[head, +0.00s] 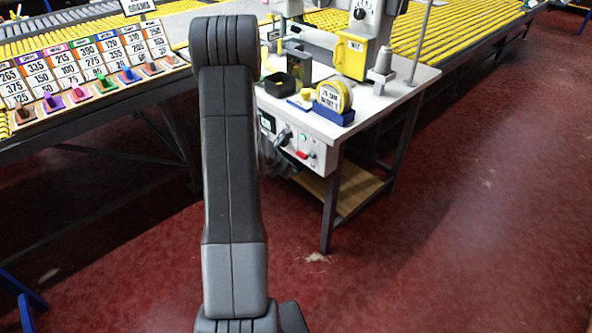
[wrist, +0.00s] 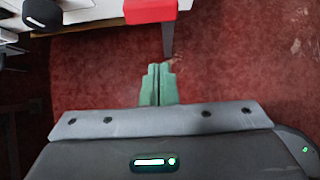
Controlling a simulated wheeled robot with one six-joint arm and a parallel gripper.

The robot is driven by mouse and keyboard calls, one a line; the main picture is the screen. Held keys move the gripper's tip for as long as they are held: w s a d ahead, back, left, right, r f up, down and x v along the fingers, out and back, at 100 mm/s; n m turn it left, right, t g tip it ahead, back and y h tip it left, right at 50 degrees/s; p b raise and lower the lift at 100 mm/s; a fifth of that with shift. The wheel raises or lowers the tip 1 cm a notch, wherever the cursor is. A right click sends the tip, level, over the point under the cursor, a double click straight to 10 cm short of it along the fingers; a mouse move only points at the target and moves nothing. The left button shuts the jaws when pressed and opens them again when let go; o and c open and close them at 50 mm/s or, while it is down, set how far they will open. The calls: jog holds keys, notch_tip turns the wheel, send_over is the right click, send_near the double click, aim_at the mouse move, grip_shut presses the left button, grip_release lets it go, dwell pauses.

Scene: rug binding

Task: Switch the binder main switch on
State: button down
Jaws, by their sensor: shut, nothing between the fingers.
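A pale control box (head: 291,146) hangs under the front edge of the white machine table. It carries a red switch handle (head: 302,154), a green button (head: 303,136) and a dark knob (head: 283,137). No label is readable to show which one is the main switch. In the wrist view the red handle (wrist: 150,10) is at the top edge, partly cut off, with a black knob (wrist: 42,14) to its left. My gripper (wrist: 158,68) has its green fingers together and empty. The fingertips are just below the red handle in the picture, with a visible gap. My arm hides the gripper in the head view.
The white table (head: 400,92) holds a yellow tape roll (head: 334,96) on a blue stand, a black cup (head: 299,66) and the binding machine (head: 352,55). A rack of numbered cards (head: 85,65) stands at left. Red floor (head: 450,230) is clear at right.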

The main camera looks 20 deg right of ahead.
jog(key=p+v, duration=0.1)
jog(key=v, duration=0.8)
jog(key=shift+w+f, duration=0.1)
jog(key=shift+f, duration=0.15)
